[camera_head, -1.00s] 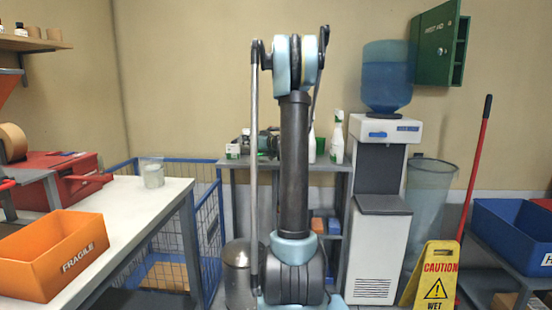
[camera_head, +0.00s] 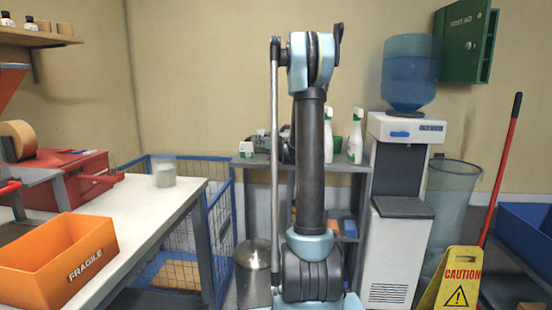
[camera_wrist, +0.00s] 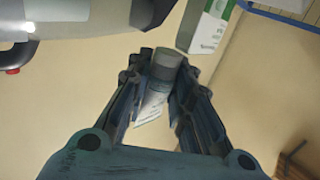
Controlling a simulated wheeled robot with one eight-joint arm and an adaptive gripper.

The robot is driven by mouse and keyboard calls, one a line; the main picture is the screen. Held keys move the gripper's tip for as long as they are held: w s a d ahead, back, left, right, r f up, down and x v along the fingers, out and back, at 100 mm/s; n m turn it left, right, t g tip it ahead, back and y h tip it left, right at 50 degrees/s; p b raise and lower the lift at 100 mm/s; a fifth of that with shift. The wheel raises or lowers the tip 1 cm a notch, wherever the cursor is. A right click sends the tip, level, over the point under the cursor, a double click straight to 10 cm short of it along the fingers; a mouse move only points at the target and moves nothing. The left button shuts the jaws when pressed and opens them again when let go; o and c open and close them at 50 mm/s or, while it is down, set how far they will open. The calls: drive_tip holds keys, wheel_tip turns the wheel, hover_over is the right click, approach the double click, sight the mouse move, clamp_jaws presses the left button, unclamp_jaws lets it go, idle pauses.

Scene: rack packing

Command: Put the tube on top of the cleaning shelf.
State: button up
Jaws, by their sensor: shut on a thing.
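The tube (camera_wrist: 163,68) has a grey end and a pale labelled body in the wrist view. It sits between the fingers of my gripper (camera_wrist: 160,78), which is shut on it. The cleaning shelf (camera_head: 348,167) is the grey rack against the back wall in the head view, partly hidden behind my upright arm. Its top carries white spray bottles (camera_head: 355,138) at the right and a small green-and-white box (camera_head: 246,149) at the left. My arm mostly hides my gripper and the tube in the head view.
A water dispenser (camera_head: 399,170) stands just right of the shelf, with a yellow caution sign (camera_head: 455,283) in front. A blue wire cage (camera_head: 190,200) and a white table (camera_head: 150,215) are at the left. A green-and-white box (camera_wrist: 207,28) is close beyond my gripper in the wrist view.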

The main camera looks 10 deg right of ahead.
sight(262, 160)
drive_tip(key=shift+f, duration=3.75)
drive_tip(key=o, duration=0.9)
